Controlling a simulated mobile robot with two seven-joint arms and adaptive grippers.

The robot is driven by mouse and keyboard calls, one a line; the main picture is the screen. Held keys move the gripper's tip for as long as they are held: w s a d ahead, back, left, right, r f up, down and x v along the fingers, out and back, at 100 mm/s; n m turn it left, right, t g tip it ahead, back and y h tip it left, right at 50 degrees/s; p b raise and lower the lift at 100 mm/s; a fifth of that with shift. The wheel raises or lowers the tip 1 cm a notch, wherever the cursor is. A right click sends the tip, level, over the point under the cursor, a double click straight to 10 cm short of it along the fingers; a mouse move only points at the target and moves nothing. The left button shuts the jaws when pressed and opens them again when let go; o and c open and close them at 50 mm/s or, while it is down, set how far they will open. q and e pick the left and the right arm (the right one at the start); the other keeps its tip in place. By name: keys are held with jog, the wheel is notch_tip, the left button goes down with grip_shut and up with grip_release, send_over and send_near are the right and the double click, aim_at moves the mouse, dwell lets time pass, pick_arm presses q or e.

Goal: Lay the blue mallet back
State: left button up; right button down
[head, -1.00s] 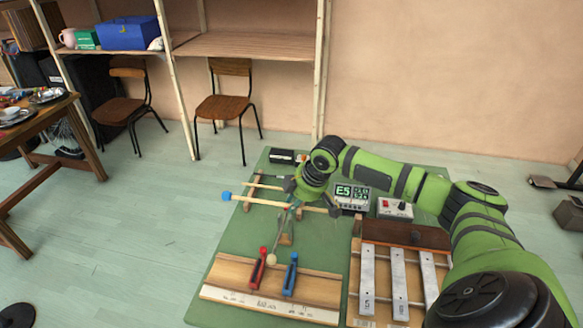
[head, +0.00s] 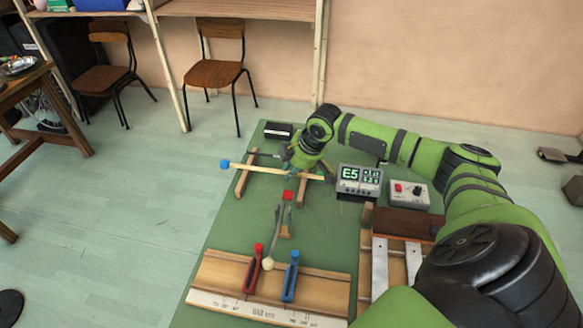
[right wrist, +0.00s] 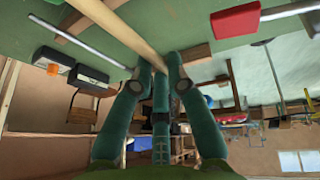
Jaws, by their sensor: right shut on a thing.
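The blue mallet has a pale wooden stick (head: 262,170) and a blue head (head: 225,164) at its left end. My right gripper (head: 303,172) is shut on the stick, toward the end away from the head. In the right wrist view the stick (right wrist: 128,28) runs between the two fingertips (right wrist: 157,76). The stick crosses above two wooden rest bars, the left one (head: 245,175) and the right one (head: 302,192). Whether it touches them cannot be told. My left gripper is not in view.
A wooden board (head: 222,270) with red (head: 254,270) and blue (head: 291,277) clamp-like pieces lies in front.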

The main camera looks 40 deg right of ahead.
jog(key=shift+w+d+f, duration=0.15)
jog(key=shift+w, duration=0.05)
jog(key=shift+s, duration=0.1)
jog(key=shift+r+p, duration=0.2)
jog(key=shift+p, duration=0.3)
jog(key=shift+f, duration=0.15)
notch_tip(320, 180, down, 6)
jog(key=shift+r+b, duration=0.15)
jog(key=shift+b, duration=1)
jog(key=shift+f, duration=0.3)
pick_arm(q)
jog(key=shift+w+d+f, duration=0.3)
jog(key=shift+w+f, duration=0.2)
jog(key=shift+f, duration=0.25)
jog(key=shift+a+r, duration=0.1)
pick_arm(e)
jog(key=shift+f, duration=0.3)
